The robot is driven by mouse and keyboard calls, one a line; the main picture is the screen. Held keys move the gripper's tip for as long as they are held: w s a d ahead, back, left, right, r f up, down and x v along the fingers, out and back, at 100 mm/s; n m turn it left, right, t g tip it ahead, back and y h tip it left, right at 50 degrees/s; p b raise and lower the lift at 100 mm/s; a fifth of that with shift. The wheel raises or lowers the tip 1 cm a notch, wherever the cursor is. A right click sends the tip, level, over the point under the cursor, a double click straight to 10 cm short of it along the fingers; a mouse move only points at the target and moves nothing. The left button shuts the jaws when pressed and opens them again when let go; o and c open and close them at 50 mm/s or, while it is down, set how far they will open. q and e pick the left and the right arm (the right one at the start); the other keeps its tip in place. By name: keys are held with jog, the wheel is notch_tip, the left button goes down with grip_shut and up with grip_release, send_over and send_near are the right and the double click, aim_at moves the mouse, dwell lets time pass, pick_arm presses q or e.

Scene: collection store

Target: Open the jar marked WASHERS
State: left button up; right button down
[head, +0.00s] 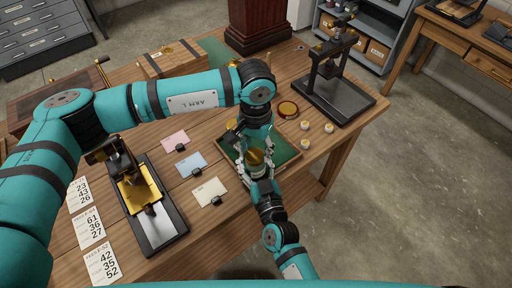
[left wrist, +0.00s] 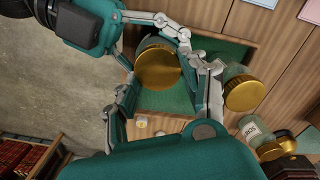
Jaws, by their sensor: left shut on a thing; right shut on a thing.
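A jar with a wide gold lid (head: 255,157) is between my two grippers over the green-lined wooden tray (head: 287,152). In the left wrist view its gold lid (left wrist: 158,69) is large, with a bit of its glass body above; no label shows on it. My left gripper (head: 252,150) comes from above and is shut on the lid. My right gripper (head: 258,174) comes from the near side and is shut on the jar body. Its fingers also show at the top of the left wrist view (left wrist: 168,26). I cannot tell whether the lid is loose.
Two other gold-lidded jars, one plain (left wrist: 243,92) and one with an unreadable label (left wrist: 250,128), stand close by. Small pots (head: 328,128), an amber dish (head: 288,109) and a black press (head: 333,80) are to the right. Coloured cards (head: 191,165) and a brass-bedded device (head: 145,200) lie left.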

pick_arm(q)
jog(key=n, duration=0.2)
jog(key=a+n, duration=0.1)
jog(key=n, duration=0.4)
jog(key=shift+w+a, duration=0.25)
jog(key=shift+a, duration=0.05)
jog(key=n, duration=0.4)
jog(key=shift+s+a+n, duration=0.1)
jog(key=shift+s+n, duration=0.1)
jog(key=shift+n, duration=0.2)
jog(key=n, duration=0.4)
jog(key=shift+s, duration=0.3)
jog(key=o, duration=1.3)
jog(key=shift+f, duration=0.1)
jog(key=shift+c, duration=0.2)
jog(key=shift+d, duration=0.2)
